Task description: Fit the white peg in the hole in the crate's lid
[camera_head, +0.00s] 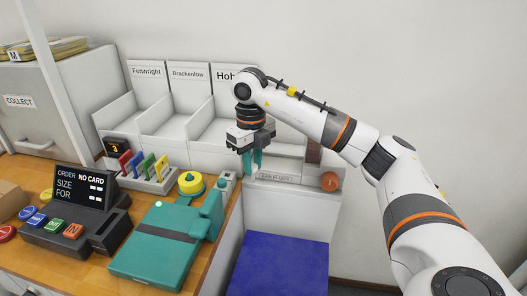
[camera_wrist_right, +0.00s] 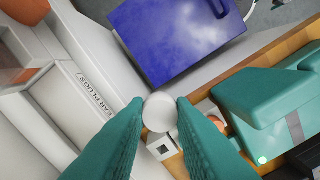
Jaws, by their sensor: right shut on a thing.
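My right gripper (camera_head: 252,160) hangs pointing down at the front of the white bins. Its teal fingers are shut on the white peg (camera_wrist_right: 160,112), which shows nearly end-on as a round white shape between the fingertips in the right wrist view. In the head view I cannot make out the peg. I cannot identify the crate's lid or its hole for sure. A blue flat-topped block (camera_head: 280,266) stands below and right of the gripper, with no hole visible on top; it also shows in the right wrist view (camera_wrist_right: 175,38). My left gripper is not in view.
A white tray labelled EAR PLUGS (camera_head: 292,180) lies beside the gripper. A small pale block with a dark square (camera_wrist_right: 162,148) is near the peg in the wrist view.

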